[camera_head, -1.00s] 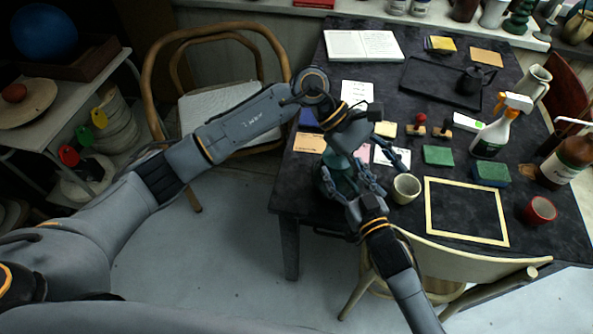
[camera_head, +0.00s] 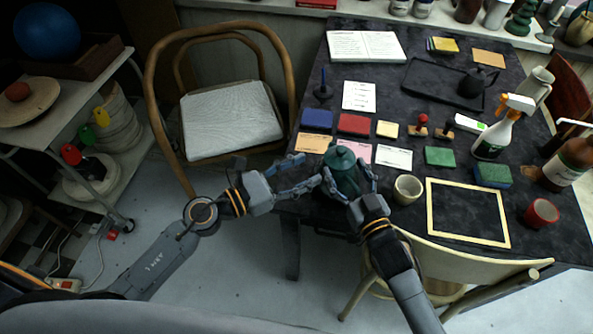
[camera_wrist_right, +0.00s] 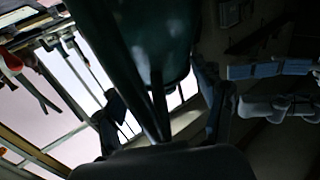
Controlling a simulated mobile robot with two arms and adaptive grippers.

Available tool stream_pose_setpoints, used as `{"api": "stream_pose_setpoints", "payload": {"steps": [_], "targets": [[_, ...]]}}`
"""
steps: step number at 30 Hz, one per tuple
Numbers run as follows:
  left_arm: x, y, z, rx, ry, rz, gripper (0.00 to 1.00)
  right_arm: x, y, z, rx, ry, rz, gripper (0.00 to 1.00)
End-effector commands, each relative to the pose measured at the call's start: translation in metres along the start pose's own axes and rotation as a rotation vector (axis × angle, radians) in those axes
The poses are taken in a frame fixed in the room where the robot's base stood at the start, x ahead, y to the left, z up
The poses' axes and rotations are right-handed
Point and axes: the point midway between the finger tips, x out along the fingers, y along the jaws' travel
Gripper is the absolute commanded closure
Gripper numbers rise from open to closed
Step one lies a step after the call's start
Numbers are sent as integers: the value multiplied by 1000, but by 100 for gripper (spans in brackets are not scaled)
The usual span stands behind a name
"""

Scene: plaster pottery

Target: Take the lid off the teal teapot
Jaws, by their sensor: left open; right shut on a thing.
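The teal teapot (camera_head: 345,181) stands at the table's near left edge. Its lid (camera_head: 339,158) appears to sit on top. My right gripper (camera_head: 349,179) is shut on the teapot, with fingers on both sides of it. In the right wrist view the teapot's dark teal body (camera_wrist_right: 150,32) fills the top middle, between the fingers. My left gripper (camera_head: 311,171) is open and empty just left of the teapot, its fingers pointing toward it. The left fingers also show at the right of the wrist view (camera_wrist_right: 272,88).
A cream cup (camera_head: 407,189) stands just right of the teapot. Coloured blocks and cards, including a pink card (camera_head: 356,151), lie behind it. A wooden frame (camera_head: 468,212) lies farther right. A chair (camera_head: 230,120) stands left of the table, with open floor before it.

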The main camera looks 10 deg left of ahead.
Motion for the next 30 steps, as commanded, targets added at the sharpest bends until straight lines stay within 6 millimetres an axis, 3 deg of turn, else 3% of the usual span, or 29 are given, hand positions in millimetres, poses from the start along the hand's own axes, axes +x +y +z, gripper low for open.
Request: {"api": "stream_pose_setpoints", "payload": {"steps": [5, 21, 30], "targets": [[-3, 5, -3, -6, 3, 35, 50, -1, -1, 3, 2, -6, 0, 87], [89, 8, -3, -7, 2, 33, 50, -1, -1, 3, 2, -7, 0, 87], [111, 8, -4, -6, 5, 32, 50, -1, -1, 3, 2, -7, 0, 87]]}}
